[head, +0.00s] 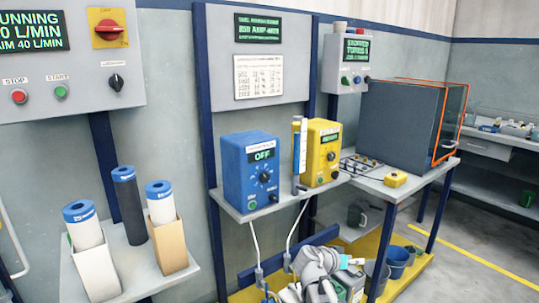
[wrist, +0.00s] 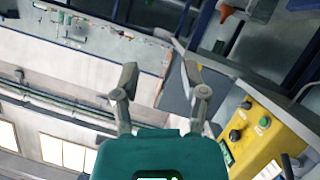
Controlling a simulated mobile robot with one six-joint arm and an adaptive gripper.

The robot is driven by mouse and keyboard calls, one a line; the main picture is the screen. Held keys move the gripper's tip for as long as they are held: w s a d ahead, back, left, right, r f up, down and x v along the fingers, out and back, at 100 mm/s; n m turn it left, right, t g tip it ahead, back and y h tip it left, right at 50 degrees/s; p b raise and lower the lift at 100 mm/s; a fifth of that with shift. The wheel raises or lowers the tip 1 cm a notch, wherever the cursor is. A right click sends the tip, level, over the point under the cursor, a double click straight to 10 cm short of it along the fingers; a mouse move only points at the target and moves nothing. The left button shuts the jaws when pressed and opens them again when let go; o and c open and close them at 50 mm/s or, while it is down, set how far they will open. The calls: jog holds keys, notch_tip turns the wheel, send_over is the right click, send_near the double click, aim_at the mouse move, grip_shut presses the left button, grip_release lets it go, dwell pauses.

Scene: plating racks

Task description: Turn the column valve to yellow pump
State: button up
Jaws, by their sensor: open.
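The yellow pump (head: 322,158) stands on a shelf beside the blue pump (head: 250,172), whose display reads OFF. A slim upright column (head: 299,150) with blue and yellow parts stands between them. Pale tubes run down from the shelf to small grey fittings (head: 260,275) low down. I cannot tell which part is the column valve or how it is set. My gripper (wrist: 160,82) is open and empty in the wrist view. The yellow pump (wrist: 262,140) shows there to its right, tilted and apart from the fingers. In the head view my arm is low, below the shelf.
A grey cabinet with an orange-edged front (head: 410,115) and a small yellow box (head: 395,179) stand on the bench at right. Blue-capped cylinders (head: 130,205) stand at left. The floor at far right is clear.

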jog(key=s+a+f+n+g+y+b, duration=0.2)
jog(key=s+a+f+n+g+y, duration=0.15)
jog(key=s+a+f+y, duration=0.3)
jog(key=s+a+f+n+g+y+b, duration=0.25)
jog(key=s+f+n+y, duration=0.3)
jog(key=s+f, duration=0.35)
notch_tip(320, 180, up, 32)
jog(key=w+m+p, duration=0.1)
jog(key=p, duration=3.2)
jog(key=shift+r, duration=0.15)
jog(key=shift+d, duration=0.2)
